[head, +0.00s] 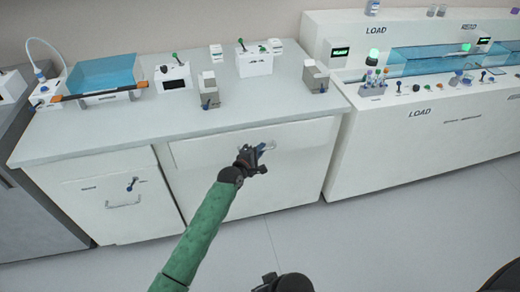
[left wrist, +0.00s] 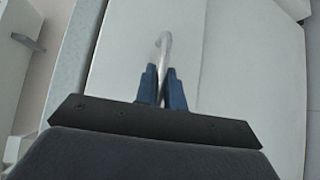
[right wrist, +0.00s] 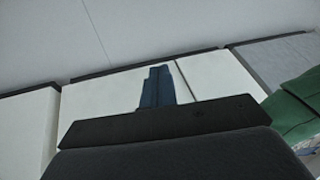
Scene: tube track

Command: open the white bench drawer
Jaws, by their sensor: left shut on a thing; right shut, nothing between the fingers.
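The white bench drawer (head: 205,150) is in the front of the bench, below the worktop, in the middle of the head view. Its metal bar handle shows in the left wrist view (left wrist: 164,43), running down between the blue fingers. My left gripper (head: 260,153) is shut on this handle. The gripper hides most of the handle in the head view. No clear gap shows around the drawer front. My right gripper shows in the right wrist view (right wrist: 157,86); its blue fingers are together with nothing between them, away from the handle.
The grey worktop (head: 130,128) carries a blue-covered tray (head: 105,72), a white box (head: 173,77) and small grey blocks. A lower-left cabinet door (head: 105,205) has its own handle. A white LOAD bench (head: 400,140) stands at the right. Open floor (head: 370,235) lies in front.

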